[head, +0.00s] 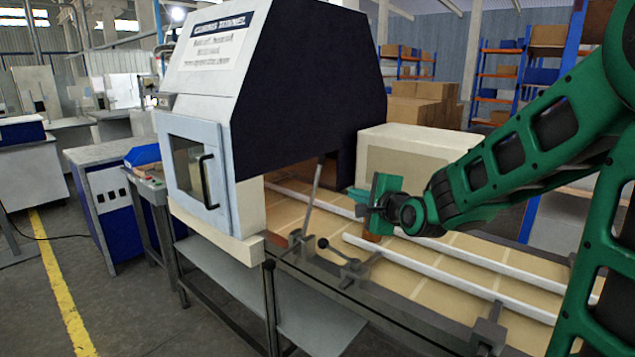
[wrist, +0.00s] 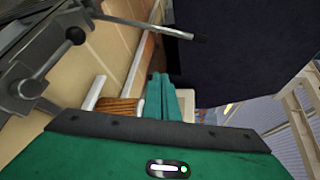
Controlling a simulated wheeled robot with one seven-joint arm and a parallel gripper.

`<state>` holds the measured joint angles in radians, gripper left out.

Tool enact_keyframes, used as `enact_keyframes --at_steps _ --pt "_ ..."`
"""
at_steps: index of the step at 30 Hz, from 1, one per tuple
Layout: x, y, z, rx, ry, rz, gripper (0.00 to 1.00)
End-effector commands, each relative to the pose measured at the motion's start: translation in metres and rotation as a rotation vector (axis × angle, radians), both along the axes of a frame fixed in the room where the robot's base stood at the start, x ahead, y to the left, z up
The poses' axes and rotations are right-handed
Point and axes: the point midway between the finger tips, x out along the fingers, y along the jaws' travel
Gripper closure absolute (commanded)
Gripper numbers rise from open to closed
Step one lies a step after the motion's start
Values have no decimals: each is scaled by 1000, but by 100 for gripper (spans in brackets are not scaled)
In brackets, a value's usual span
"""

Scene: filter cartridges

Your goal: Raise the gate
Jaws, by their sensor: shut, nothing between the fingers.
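No part is clearly marked as the gate. A tilted grey bar (head: 312,200) rises from the conveyor's near side by the tunnel mouth; it also shows in the wrist view (wrist: 150,27). A lever with a black ball knob (head: 324,243) sits just right of it, and in the wrist view at upper left (wrist: 75,36). My gripper (head: 376,192) is above the conveyor, right of the bar and apart from it. In the wrist view its green fingers (wrist: 160,97) are together and empty. A brown ribbed cartridge (wrist: 118,105) is partly hidden beside them.
The dark-hooded tunnel (head: 300,80) stands left, with a handled window door (head: 195,170) on its side. Pale rails (head: 450,270) run along the tan conveyor (head: 405,285). A beige box (head: 390,152) stands behind my gripper. Floor is open at the left front.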

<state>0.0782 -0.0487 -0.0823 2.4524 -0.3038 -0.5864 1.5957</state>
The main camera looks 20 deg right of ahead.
Motion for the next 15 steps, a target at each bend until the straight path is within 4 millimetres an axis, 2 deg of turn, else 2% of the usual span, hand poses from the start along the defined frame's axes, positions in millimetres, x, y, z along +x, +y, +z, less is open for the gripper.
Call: enact_keyframes --at_steps 8,15 --pt "20 16 5 69 -38 6 100" --pt "59 28 -3 68 -38 15 100"
